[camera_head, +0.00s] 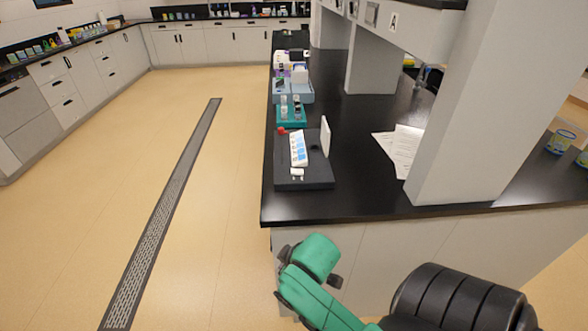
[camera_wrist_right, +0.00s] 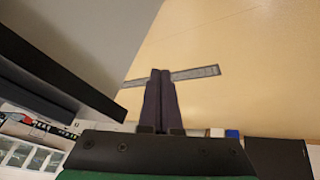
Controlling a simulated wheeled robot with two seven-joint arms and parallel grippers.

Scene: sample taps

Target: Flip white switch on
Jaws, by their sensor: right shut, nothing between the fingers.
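A black device (camera_head: 318,176) lies flat near the front left corner of the black bench. It carries a white and blue panel (camera_head: 298,149), a red knob (camera_head: 282,131) and an upright white plate (camera_head: 325,137). A small white piece (camera_head: 297,174) at its front looks like the white switch; its on or off position is too small to tell. My right gripper (camera_wrist_right: 160,74) is shut and empty in the wrist view. In the head view my green right wrist is below and in front of the bench end, apart from the device. My left gripper is out of view.
The black bench top (camera_head: 350,200) has a clear strip in front of the device. A teal tray (camera_head: 292,119) with small bottles stands behind it. Papers (camera_head: 404,146) and a large grey pillar (camera_head: 480,100) stand to the right. Floor on the left is open, with a drain grate (camera_head: 165,225).

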